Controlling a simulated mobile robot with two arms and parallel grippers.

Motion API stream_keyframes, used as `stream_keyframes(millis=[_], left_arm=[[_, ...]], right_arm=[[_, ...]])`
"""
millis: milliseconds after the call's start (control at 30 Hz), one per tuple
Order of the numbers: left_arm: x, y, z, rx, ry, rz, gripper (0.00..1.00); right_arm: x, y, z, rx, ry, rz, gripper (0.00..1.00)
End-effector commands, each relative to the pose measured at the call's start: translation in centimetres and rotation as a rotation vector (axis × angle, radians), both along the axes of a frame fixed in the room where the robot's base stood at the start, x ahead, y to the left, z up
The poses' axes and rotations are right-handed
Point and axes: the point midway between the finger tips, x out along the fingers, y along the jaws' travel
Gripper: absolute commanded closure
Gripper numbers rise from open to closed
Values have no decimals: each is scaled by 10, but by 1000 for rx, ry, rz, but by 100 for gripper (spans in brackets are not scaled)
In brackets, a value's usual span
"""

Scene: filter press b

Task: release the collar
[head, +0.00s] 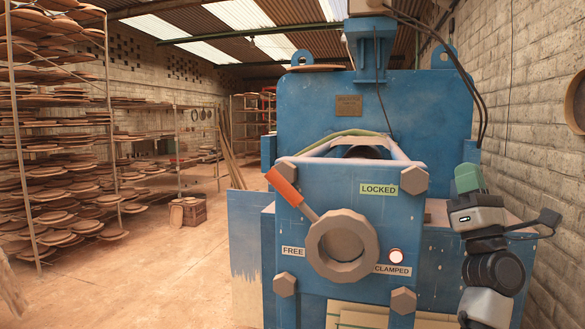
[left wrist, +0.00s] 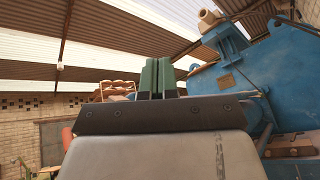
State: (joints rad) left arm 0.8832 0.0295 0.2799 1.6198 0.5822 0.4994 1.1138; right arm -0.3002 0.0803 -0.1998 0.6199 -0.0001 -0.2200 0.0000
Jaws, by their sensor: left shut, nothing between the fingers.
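The grey many-sided collar (head: 342,246) sits on the front of the blue press. Its lever, with an orange grip (head: 283,186), points to the upper left, between the FREE label (head: 293,252) at left and the LOCKED label (head: 379,189) at upper right. My left gripper (head: 468,178) is at the right of the press, pointing up, apart from the collar and lever. Its green fingers are together and empty, also in the left wrist view (left wrist: 157,78). My right gripper is not in view.
A pale round lamp (head: 396,256) sits above the CLAMPED label (head: 392,270). Grey bolts (head: 414,180) stand out at the plate's corners. A brick wall (head: 545,120) runs along the right.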

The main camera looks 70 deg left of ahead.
Motion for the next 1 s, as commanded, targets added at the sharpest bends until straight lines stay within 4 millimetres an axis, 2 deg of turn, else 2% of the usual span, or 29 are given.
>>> stream_keyframes(millis=[33, 100, 167, 300, 367, 500, 633, 800, 900, 1000], left_arm=[[-37, 10, 35, -35, -160, -23, 100], [-84, 24, 68, -77, -368, -63, 100], [-118, 36, 86, -119, -546, -95, 100], [-165, 67, 104, -244, -932, -153, 100], [-185, 80, 108, -300, -1121, -175, 100], [-224, 103, 108, -436, -1604, -208, 100], [-246, 111, 103, -564, -2066, -196, 100], [-256, 100, 107, -723, -2569, -92, 100], [-259, 89, 113, -801, -2759, -9, 100], [-261, 81, 119, -852, -2868, 57, 100]], right_arm=[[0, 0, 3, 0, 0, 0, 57], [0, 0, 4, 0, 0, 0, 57], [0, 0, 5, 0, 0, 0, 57], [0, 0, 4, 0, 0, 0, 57], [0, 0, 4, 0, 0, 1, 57], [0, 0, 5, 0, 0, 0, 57], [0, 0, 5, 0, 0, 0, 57], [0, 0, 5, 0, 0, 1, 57], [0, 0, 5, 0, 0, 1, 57], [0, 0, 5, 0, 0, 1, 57]])
